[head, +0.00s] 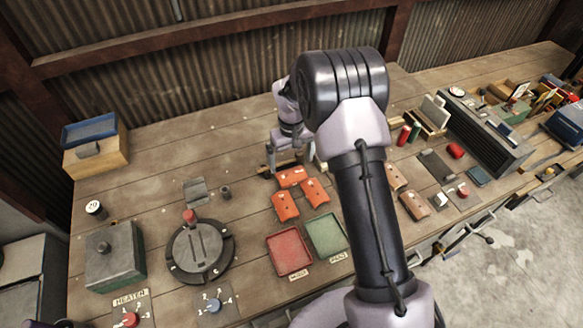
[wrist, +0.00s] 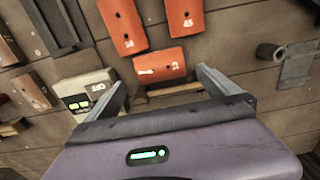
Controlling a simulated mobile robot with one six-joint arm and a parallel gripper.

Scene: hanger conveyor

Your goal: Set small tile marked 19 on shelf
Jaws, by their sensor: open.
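Three orange tiles lie on the bench in front of my gripper (head: 290,162). The nearest orange tile (head: 291,177) also shows in the wrist view (wrist: 160,65), with white marks I cannot read surely as 19. The other two orange tiles (head: 285,206) (head: 314,191) lie beyond it; in the wrist view one (wrist: 122,25) has an unclear number and the other (wrist: 183,17) seems to read 45. My gripper (wrist: 160,80) is open and empty, its fingertips either side of the nearest tile's near edge, apart from it. I cannot tell which thing is the shelf.
A red tray (head: 289,254) and a green tray (head: 326,236) lie at the front. A round dark turntable (head: 201,252) stands left of them. Brown tiles (head: 415,205) lie right of my arm. A wooden box with a blue tray (head: 95,147) is at back left.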

